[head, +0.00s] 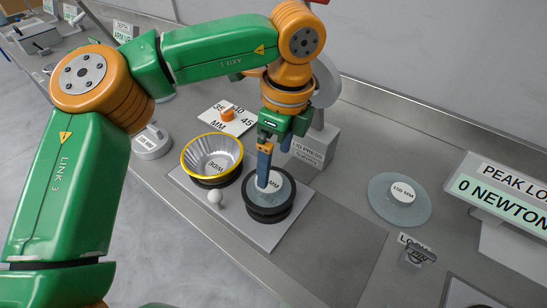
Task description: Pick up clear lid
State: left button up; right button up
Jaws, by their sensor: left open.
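A translucent round lid with a white label (283,184) lies on a black ring seat (268,213) on the grey base plate; the label's number is partly hidden. A larger translucent disc marked "150 MM" (382,208) lies flat on the bench to the right. My left gripper (273,168) points down from above the lid on the seat. Its blue fingers are apart, one in front over the lid and the other behind it, partly hidden. I cannot tell whether the fingers touch the lid. My right gripper is out of view.
A fluted silver cup with a yellow rim (214,137) stands left of the lid on the same plate (247,228), near a white knob (215,197). The lid press (312,155) stands behind. A force readout (500,200) is at right. The grey mat (330,250) is clear.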

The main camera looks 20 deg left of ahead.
aim_at(270, 182)
pick_arm(q)
jog(key=f+p, duration=0.1)
jog(key=f, duration=0.1)
jog(key=a+f+p, duration=0.1)
jog(key=f, duration=0.2)
jog(key=shift+s+a+f+p, duration=0.1)
jog(key=shift+s+f+p, duration=0.1)
jog(key=shift+f+p, duration=0.1)
jog(key=shift+w+f, duration=0.15)
jog(key=shift+f, duration=0.2)
jog(key=shift+w+a+f, duration=0.1)
jog(key=shift+w+f, duration=0.05)
jog(key=c, duration=1.4)
jog(key=shift+r, duration=0.65)
notch_tip(270, 182, up, 2)
jog(key=shift+b, duration=0.45)
jog(key=s+d+r+b, duration=0.1)
jog(key=s+r, duration=0.2)
jog(key=s, duration=0.1)
jog(key=s+d+r+b, duration=0.2)
jog(key=s+r, duration=0.1)
jog(key=s, duration=0.2)
jog(key=s+d+r+b, duration=0.1)
jog(key=s+r+b, duration=0.1)
jog(key=s+r, duration=0.2)
jog(key=shift+s+d, duration=0.2)
jog(key=shift+d, duration=0.2)
